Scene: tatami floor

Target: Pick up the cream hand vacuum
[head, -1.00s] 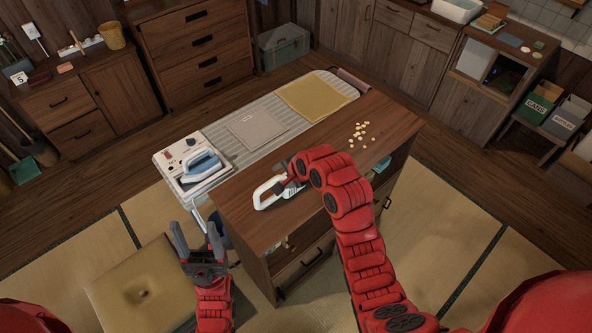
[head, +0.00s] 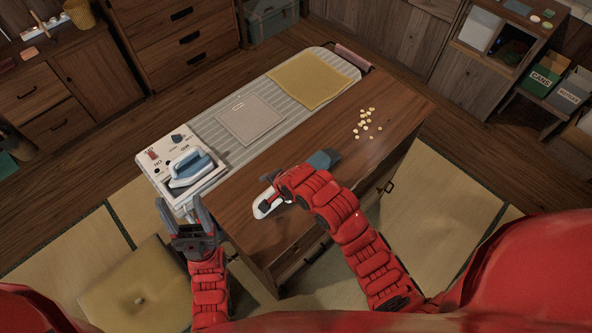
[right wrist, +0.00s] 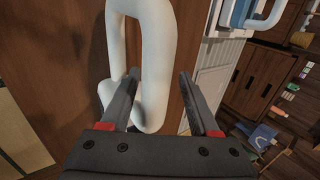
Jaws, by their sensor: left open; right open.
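The cream hand vacuum (head: 263,209) lies on the wooden cabinet top, partly hidden by my right arm. A dark blue-grey part (head: 323,160) shows beyond the arm and looks like its front end. In the right wrist view its pale looped handle (right wrist: 158,40) is close up. My right gripper (head: 271,188) is open at the handle. In the wrist view one bar of the loop appears between the fingers (right wrist: 160,75), with the left finger over the loop's opening. Contact cannot be told. My left gripper (head: 181,205) is open and empty by the cabinet's left end.
The wooden cabinet (head: 385,105) bears several small pale pieces (head: 365,122). Behind it is a striped ironing board (head: 215,130) with an iron (head: 190,168), a grey cloth (head: 250,119) and a yellow cloth (head: 308,78). A cushion (head: 135,285) lies on the floor at left.

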